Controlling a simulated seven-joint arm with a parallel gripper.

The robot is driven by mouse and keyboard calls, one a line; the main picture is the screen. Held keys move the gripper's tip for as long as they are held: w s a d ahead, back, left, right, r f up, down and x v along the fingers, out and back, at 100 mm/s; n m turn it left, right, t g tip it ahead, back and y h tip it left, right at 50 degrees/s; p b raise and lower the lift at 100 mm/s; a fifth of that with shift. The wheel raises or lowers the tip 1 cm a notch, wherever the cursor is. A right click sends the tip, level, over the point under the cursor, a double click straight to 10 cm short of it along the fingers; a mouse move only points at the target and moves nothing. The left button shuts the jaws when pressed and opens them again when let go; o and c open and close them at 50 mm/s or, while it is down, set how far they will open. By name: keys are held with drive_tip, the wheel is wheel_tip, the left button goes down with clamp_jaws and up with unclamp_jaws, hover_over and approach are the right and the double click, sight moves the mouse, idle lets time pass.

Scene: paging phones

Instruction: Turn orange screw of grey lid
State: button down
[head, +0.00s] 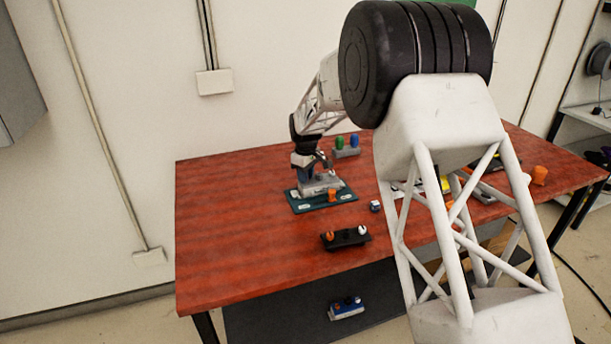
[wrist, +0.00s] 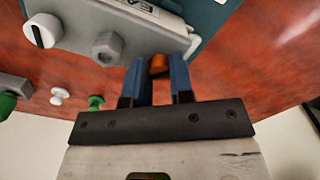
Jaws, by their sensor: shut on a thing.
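The grey lid (head: 318,186) sits on a dark teal base on the table, left of the middle. In the wrist view, part of the grey lid (wrist: 150,38) fills the top, with a slotted white screw (wrist: 42,32) and a grey hex bolt (wrist: 107,47) on it. The orange screw (wrist: 158,66) is at the lid's edge, between the two blue fingers of my gripper (wrist: 158,70), which is shut on it. In the head view, an orange piece (head: 332,195) shows at the lid's front. My gripper (head: 312,168) is low over the lid; its fingertips are hard to make out there.
A block with green and blue knobs (head: 347,147) stands behind. A black block with orange and white knobs (head: 346,238) lies near the front edge, with a small cube (head: 375,206) behind it. The table's left part (head: 230,240) is clear. My arm hides part of the right.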

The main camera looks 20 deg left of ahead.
drive_tip(key=m, duration=0.9)
drive_tip(key=shift+m, duration=0.4)
drive_tip(key=c, duration=1)
unclamp_jaws()
drive_tip(key=shift+r, duration=0.15)
drive_tip(key=shift+r, duration=3.8)
